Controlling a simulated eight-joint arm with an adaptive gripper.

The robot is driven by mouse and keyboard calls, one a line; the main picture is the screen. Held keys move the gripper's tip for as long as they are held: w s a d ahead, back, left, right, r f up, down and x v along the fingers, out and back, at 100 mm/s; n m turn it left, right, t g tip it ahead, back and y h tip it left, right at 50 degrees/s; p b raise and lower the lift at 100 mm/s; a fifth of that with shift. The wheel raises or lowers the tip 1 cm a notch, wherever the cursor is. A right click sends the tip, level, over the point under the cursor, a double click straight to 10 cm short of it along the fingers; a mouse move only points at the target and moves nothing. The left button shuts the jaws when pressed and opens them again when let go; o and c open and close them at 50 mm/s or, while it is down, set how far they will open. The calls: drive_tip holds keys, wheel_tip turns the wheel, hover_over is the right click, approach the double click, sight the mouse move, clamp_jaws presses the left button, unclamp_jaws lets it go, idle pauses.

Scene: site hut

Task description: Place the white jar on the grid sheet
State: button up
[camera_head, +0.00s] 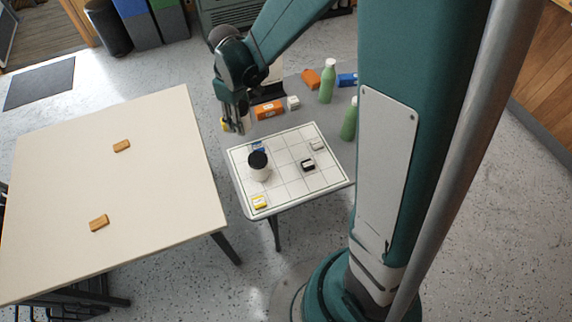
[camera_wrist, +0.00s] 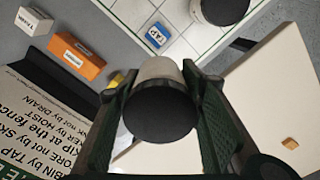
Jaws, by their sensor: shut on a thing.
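My gripper (camera_head: 236,118) is shut on a pale white jar with a dark lid; the held jar (camera_wrist: 160,70) sits between both fingers in the wrist view, its lid towards the camera. In the head view the fingers and other parts mostly hide it, and it is above the far left edge of the grid sheet. The grid sheet (camera_head: 285,178) lies on the small grey table. A second white jar (camera_head: 259,173) with a black lid stands upright on its left part; it also shows at the top of the wrist view (camera_wrist: 219,10).
On the sheet are a blue block (camera_wrist: 156,36), a yellow block (camera_head: 260,201), a black-and-white block (camera_head: 308,165) and a pale block (camera_head: 317,146). Behind it stand orange boxes (camera_head: 269,110), a white box (camera_head: 293,103) and green bottles (camera_head: 327,82). A cream table (camera_head: 165,180) holds two wooden blocks.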

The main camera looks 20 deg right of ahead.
drive_tip(key=s+d+m, duration=0.3)
drive_tip(key=s+d, duration=0.6)
drive_tip(key=d, duration=0.5)
drive_tip(key=shift+s+d+f, duration=0.35)
drive_tip(key=shift+f, duration=0.1)
drive_tip(key=b, duration=0.2)
hover_over(292, 153)
drive_tip(key=shift+f, duration=2.95)
drive_tip(key=shift+f+b, duration=0.45)
drive_tip(key=shift+f, duration=1.6)
drive_tip(key=shift+f, duration=0.2)
